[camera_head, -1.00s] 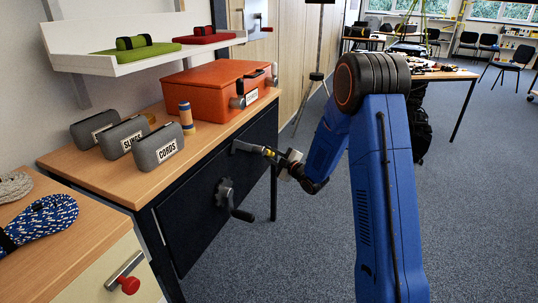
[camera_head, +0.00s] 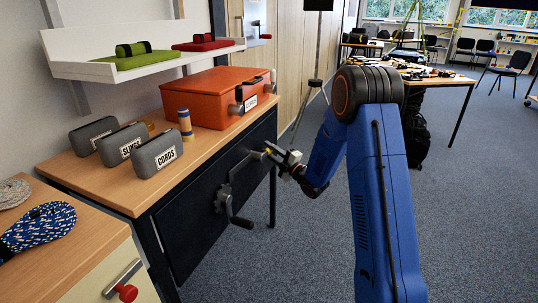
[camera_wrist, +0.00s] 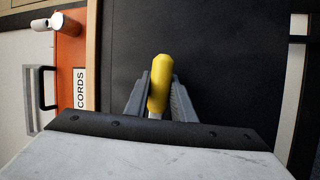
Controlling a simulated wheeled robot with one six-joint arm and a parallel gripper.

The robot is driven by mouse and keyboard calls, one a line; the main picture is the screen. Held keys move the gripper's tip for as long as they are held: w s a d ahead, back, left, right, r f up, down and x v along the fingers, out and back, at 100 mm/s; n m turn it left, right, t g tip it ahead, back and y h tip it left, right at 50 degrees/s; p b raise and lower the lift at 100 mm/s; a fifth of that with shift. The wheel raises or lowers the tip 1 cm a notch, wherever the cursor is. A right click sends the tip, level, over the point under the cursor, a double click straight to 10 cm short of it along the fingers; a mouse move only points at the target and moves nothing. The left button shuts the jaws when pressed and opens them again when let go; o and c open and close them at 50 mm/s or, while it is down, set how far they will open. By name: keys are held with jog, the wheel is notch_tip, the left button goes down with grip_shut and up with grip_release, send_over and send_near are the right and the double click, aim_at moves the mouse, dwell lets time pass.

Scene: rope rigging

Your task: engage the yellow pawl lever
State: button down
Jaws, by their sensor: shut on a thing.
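The yellow pawl lever's grip (camera_wrist: 159,85) stands between my gripper's two grey fingers in the wrist view, with its rounded tip showing beyond them. My gripper (camera_wrist: 154,103) is shut on it. In the head view my gripper (camera_head: 271,150) is at the upper right part of the dark panel (camera_head: 195,220) on the bench front. The lever is small there, and its base and pawl are hard to make out. A dark crank (camera_head: 225,198) is on the panel, below and left of my gripper.
A drawer unit with a red-knobbed handle (camera_head: 127,291) stands at the lower left.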

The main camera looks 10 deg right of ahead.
jog(key=shift+r+n+y, duration=0.3)
jog(key=shift+r+n, duration=0.05)
jog(key=shift+n, duration=0.25)
jog(key=c, duration=1.8)
grip_release()
jog(key=shift+r, duration=0.1)
jog(key=v, duration=1.7)
jog(key=shift+s, duration=0.15)
jog(key=shift+d, duration=0.15)
